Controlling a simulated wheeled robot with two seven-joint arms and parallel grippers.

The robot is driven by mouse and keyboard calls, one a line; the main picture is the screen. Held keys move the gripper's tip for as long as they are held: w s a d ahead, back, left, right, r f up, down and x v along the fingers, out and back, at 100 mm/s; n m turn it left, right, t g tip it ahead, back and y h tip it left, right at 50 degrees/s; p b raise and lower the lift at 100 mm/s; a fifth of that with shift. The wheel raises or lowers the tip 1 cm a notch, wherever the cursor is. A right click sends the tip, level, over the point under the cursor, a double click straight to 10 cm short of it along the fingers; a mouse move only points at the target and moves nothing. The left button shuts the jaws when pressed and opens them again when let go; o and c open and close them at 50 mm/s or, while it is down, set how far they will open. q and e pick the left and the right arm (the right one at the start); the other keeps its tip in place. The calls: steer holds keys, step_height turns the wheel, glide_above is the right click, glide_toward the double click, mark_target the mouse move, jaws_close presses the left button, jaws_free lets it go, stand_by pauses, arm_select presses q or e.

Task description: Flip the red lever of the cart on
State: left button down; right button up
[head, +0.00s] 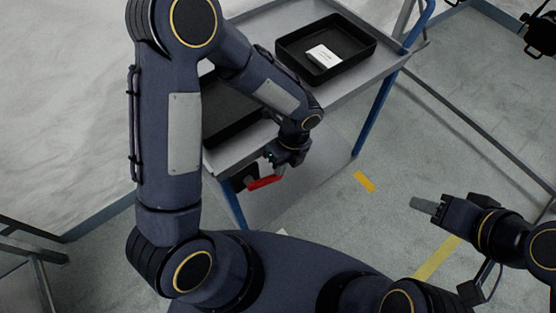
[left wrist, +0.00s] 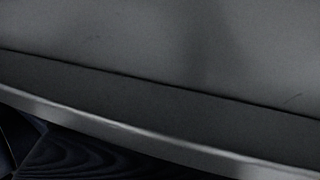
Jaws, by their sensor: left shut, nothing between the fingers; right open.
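The red lever (head: 266,183) shows in the head view at the near end of the cart, below the edge of its grey top (head: 228,157). It lies at a slight slant, with its right end close to my left gripper (head: 279,172). My left gripper is shut and empty at that right end; I cannot tell whether it touches the lever. My right gripper (head: 424,204) is open and empty over the floor at the right, away from the cart. The left wrist view shows only a grey surface with a pale edge (left wrist: 130,128); the lever is not seen there.
A black tray (head: 352,69) with a white box (head: 324,56) in it stands on the cart top. A second black tray (head: 222,110) is partly hidden by my left arm. Yellow floor marks (head: 364,182) lie on open floor.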

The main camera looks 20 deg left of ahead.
stand_by(0.6)
arm_select(q)
steer(key=shift+r+p, duration=0.75)
steer(key=shift+r, duration=0.05)
arm_select(e)
steer(key=shift+r, duration=0.7)
